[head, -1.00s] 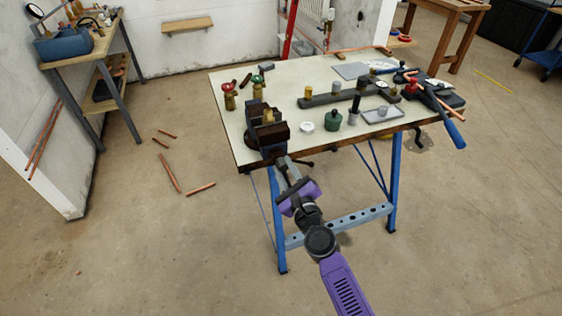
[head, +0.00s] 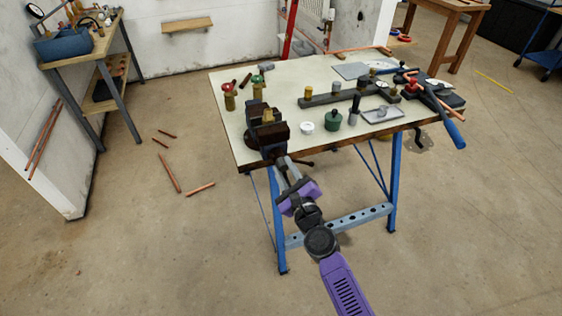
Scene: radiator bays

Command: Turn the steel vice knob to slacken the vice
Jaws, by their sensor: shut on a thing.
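The dark vice (head: 270,143) is fixed at the near left corner of the workbench. A brass fitting (head: 267,116) shows between its jaws. The steel vice knob (head: 282,161) is at the vice's near end, below the bench top's edge, mostly covered by my gripper. My gripper (head: 285,169), with a purple body behind it, reaches up from below and is shut on the knob. The fingertips are small here, so the exact grip is hard to see.
The workbench top (head: 290,82) holds a green pot (head: 333,121), a white round lid (head: 307,128), a dark bar with fittings (head: 335,97), and red- and green-handled valves behind the vice. A blue bench leg (head: 278,225) stands close to my arm. Copper pipes (head: 170,172) lie on the floor to the left.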

